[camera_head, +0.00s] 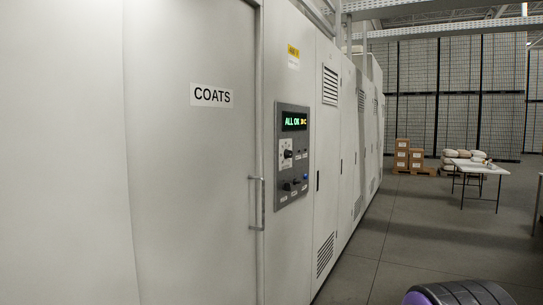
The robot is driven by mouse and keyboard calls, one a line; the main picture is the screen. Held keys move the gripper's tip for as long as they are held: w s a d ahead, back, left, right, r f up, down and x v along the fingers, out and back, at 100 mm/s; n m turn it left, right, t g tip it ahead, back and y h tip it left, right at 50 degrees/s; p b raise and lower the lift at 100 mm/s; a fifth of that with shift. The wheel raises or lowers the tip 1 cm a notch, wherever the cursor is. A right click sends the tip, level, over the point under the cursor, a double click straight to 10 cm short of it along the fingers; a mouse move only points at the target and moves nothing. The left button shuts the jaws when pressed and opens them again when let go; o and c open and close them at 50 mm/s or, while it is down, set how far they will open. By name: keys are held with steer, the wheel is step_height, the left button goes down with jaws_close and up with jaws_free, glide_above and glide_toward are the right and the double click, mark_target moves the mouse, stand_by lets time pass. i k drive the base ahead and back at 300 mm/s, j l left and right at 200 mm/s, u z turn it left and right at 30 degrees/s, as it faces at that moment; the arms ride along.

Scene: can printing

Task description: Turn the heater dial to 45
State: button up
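A grey control panel (292,156) is set in the long white cabinet wall, seen at a steep angle. Small knobs or buttons, one blue, sit lower on the panel. Which control is the heater dial cannot be told. My gripper is not in view.
A door marked "COATS" (211,96) with a vertical handle (257,203) is left of the panel. The grey floor (405,240) is open to the right. A white table (478,168) and stacked boxes (408,155) stand farther back. A dark and purple rounded object (460,293) is at the bottom right.

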mark_target(287, 154)
steer(key=i+l, duration=0.45)
steer(key=i+l+u, duration=0.1)
steer(key=i+l, duration=0.35)
steer(key=i+l+u, duration=0.1)
steer(key=i+l, duration=0.3)
steer(key=l, duration=0.2)
steer(key=i+l, duration=0.4)
steer(key=l, duration=0.15)
